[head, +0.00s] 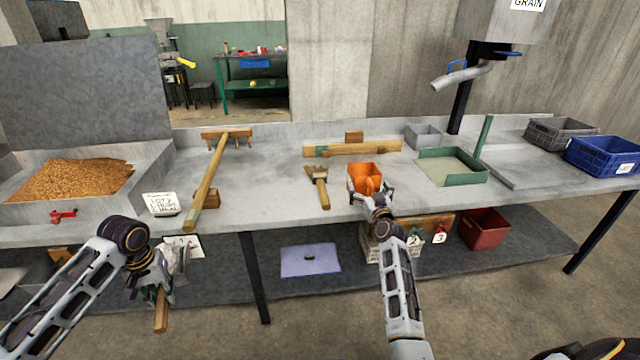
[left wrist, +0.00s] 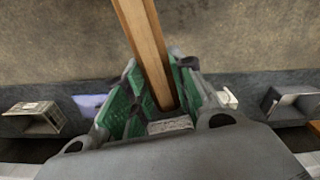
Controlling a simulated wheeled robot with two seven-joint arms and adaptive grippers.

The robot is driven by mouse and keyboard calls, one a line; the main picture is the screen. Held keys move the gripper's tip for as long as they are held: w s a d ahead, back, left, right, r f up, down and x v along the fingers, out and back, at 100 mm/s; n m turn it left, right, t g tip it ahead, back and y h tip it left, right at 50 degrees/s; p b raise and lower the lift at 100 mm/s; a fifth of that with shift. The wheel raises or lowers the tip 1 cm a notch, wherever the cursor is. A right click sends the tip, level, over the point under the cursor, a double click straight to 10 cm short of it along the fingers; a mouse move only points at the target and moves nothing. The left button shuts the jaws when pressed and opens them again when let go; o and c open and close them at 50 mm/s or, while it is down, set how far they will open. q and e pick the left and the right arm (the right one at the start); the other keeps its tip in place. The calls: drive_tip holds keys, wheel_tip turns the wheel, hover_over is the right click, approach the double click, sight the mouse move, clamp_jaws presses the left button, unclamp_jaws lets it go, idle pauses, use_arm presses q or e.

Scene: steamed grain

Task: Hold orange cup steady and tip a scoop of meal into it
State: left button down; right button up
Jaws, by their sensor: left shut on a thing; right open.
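The orange cup (head: 362,170) stands upright near the front edge of the bench. My right gripper (head: 370,192) is open, with its fingers on either side of the cup; contact cannot be told. My left gripper (head: 158,282) is shut on a wooden handle (head: 161,312), low in front of the bench. The handle also shows between the green finger pads in the left wrist view (left wrist: 143,40). Whether a scoop is on its other end is hidden. An orange-brown heap of grain (head: 70,182) lies in the metal trough at left. A green-walled tray (head: 462,180) holds pale meal.
A long wooden rake (head: 207,180) and a brush (head: 318,185) lie on the bench (head: 270,195). A lot sign (head: 162,203) stands by the trough. Blue (head: 600,155) and grey (head: 560,133) crates stand at right. The lower shelf holds a red bin (head: 484,229).

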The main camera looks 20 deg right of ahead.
drive_tip(key=shift+b+x, duration=0.35)
drive_tip(key=shift+x, duration=1.45)
drive_tip(key=c, duration=0.8)
drive_tip(key=o, duration=0.8)
drive_tip(key=shift+s, duration=0.15)
